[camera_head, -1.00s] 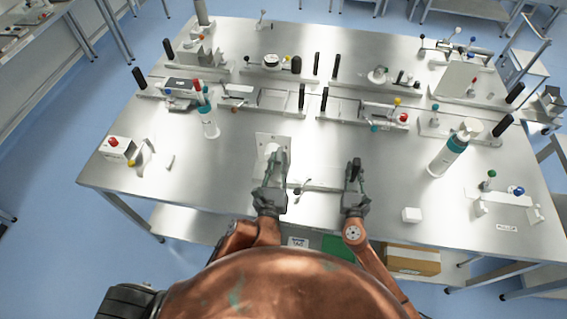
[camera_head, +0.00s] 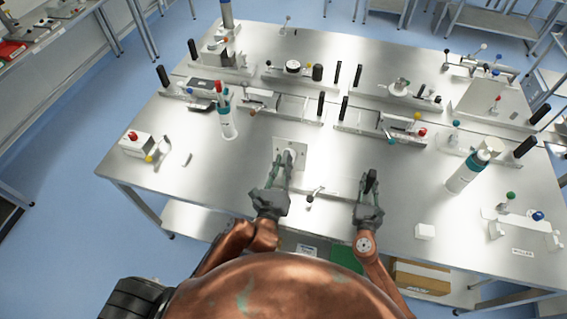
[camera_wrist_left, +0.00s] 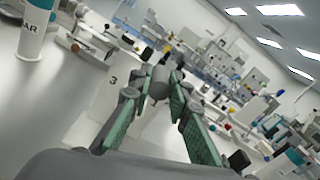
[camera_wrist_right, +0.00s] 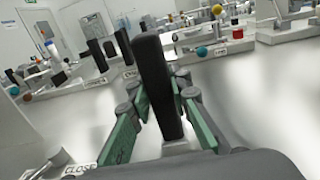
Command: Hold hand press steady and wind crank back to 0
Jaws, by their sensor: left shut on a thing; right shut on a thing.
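My left gripper (camera_head: 286,160) is shut on a grey round knob (camera_wrist_left: 160,80) at a white upright plate (camera_head: 291,143). In the left wrist view the plate (camera_wrist_left: 108,100) carries a "3"; I cannot see a 0. My right gripper (camera_head: 369,182) is shut on an upright black handle (camera_wrist_right: 158,85), which stands between its fingers. A flat pale bar (camera_head: 340,192) lies on the table between the two grippers. Which of the held parts is the crank and which the hand press is not certain from these views.
A small lever (camera_head: 314,194) stands between my grippers. A white box with a red button (camera_head: 136,144) is on the left. Several fixtures line the table's back.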

